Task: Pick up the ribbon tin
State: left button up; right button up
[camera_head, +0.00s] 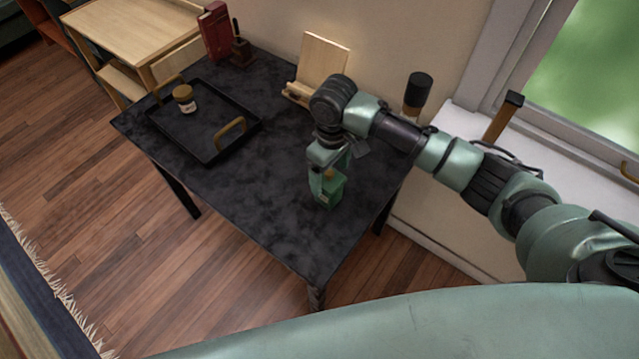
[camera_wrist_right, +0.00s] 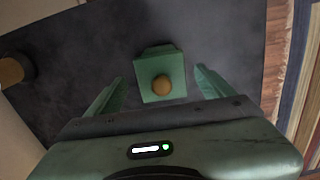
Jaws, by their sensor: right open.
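The ribbon tin appears to be the small green square container (camera_head: 329,190) near the right edge of the dark table, below my right gripper (camera_head: 327,160). In the right wrist view the green tin (camera_wrist_right: 157,59) has a round tan knob on top and lies between and slightly beyond the fingertips. My right gripper (camera_wrist_right: 158,78) is open, with a green finger on each side and visible gaps to the tin. My arm hides part of the tin's top in the head view. My left gripper is not in view.
A black tray (camera_head: 205,152) with handles holds a jar (camera_head: 184,98) on the table's left. A wooden stand (camera_head: 321,62), a red book (camera_head: 215,32) and a dark-topped cylinder (camera_head: 418,90) are along the wall side. The table's front middle (camera_head: 270,215) is clear.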

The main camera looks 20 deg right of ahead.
aim_at(324, 200)
notch_tip(324, 200, down, 3)
jog(key=shift+s+r, duration=0.1)
jog(key=shift+s, duration=0.05)
notch_tip(324, 200, down, 4)
jog(key=shift+a+r+p, duration=0.1)
jog(key=shift+p, duration=0.35)
jog(key=shift+f, duration=0.35)
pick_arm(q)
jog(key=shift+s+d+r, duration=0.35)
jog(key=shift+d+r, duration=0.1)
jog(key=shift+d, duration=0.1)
pick_arm(e)
jog(key=c, duration=1.5)
